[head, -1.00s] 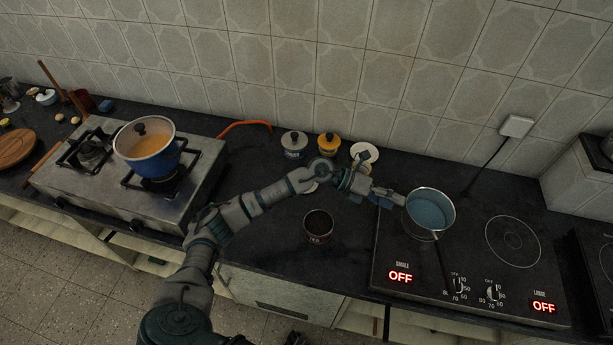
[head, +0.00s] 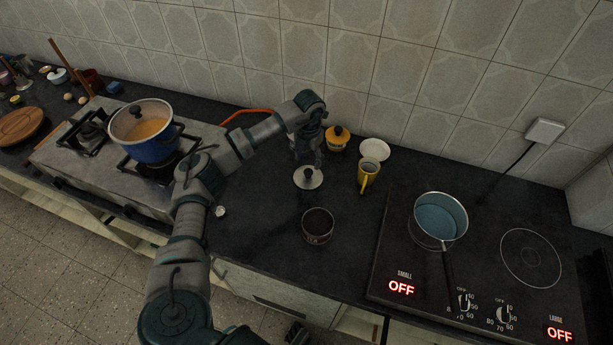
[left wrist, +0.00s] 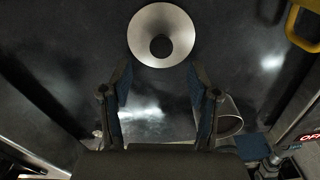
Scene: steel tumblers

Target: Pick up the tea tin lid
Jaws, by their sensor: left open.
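The tea tin lid (head: 308,181) is a pale metal disc with a dark knob, lying on the dark counter. It also shows in the left wrist view (left wrist: 146,34), just beyond my fingertips. The open tea tin (head: 318,237) stands nearer the counter's front edge and is partly visible in the left wrist view (left wrist: 230,123). My left gripper (head: 309,160) points down just behind the lid in the head view. In the left wrist view its fingers (left wrist: 160,75) are apart and empty. Part of my right gripper (head: 298,333) seems to show at the bottom edge; its jaws are unclear.
A yellow mug (head: 368,178), a yellow canister (head: 338,138) and a white dish (head: 374,149) stand behind, to the right. A pot (head: 440,218) sits on the electric hob (head: 395,255). A blue pot (head: 152,148) is on the gas stove at left. Counter around the tin is clear.

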